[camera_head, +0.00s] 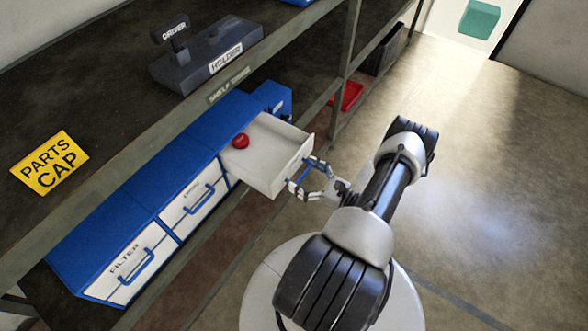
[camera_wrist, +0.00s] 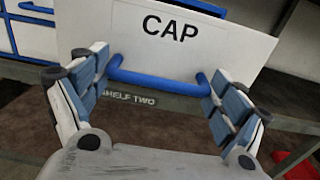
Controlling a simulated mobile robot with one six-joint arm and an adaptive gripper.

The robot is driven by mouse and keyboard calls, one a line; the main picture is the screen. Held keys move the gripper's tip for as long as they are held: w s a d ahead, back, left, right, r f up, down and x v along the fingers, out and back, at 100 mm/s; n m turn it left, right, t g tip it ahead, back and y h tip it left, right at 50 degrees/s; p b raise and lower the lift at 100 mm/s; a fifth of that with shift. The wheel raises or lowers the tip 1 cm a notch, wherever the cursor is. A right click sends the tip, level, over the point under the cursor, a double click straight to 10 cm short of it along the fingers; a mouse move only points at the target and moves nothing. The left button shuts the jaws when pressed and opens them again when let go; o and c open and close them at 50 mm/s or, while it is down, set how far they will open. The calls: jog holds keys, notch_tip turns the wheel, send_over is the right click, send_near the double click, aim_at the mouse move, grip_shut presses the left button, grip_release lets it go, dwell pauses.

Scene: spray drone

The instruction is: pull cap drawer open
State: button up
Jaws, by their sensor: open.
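The cap drawer (camera_head: 270,165) is a white drawer pulled well out of the blue cabinet in the head view. A round red cap (camera_head: 240,141) lies inside it near the back. In the wrist view the drawer's white front (camera_wrist: 230,45) reads CAP and has a blue bar handle (camera_wrist: 160,83). My gripper (camera_head: 311,176) is at the drawer front. In the wrist view my gripper (camera_wrist: 158,88) is open, with one finger at each end of the handle. I cannot tell whether the fingers touch it.
Closed drawers labelled FILTER (camera_head: 132,266) and another (camera_head: 195,200) sit to the left in the blue cabinet. A holder with a driver (camera_head: 207,58) stands on the shelf above. A shelf post (camera_head: 346,60) rises behind. Open floor (camera_head: 490,180) lies to the right.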

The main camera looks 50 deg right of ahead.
jog(key=shift+s+d+f, duration=0.1)
jog(key=shift+s+f, duration=0.05)
jog(key=shift+s, duration=0.4)
jog(key=shift+s+d+f, duration=0.1)
jog(key=shift+s, duration=0.4)
jog(key=shift+s+f, duration=0.15)
jog(key=shift+s, duration=0.75)
jog(key=shift+s+f, duration=0.15)
jog(key=shift+s, duration=0.9)
jog(key=shift+n+y, duration=0.6)
jog(key=shift+y, duration=0.2)
jog(key=w, duration=0.3)
jog(key=w+r, duration=0.1)
jog(key=shift+w+a+r, duration=0.1)
jog(key=shift+w+a, duration=0.1)
jog(key=shift+a, duration=0.2)
jog(key=shift+s+d+b, duration=0.2)
jog(key=shift+s+b, duration=0.15)
jog(key=shift+s, duration=0.8)
jog(key=s, duration=0.2)
jog(key=s+r, duration=0.1)
jog(key=s, duration=0.2)
jog(key=shift+a, duration=0.2)
jog(key=s+d+b, duration=0.1)
jog(key=s+b, duration=0.4)
jog(key=s, duration=0.8)
jog(key=shift+s+d+f, duration=0.2)
jog(key=shift+s+d, duration=0.05)
jog(key=shift+d, duration=0.05)
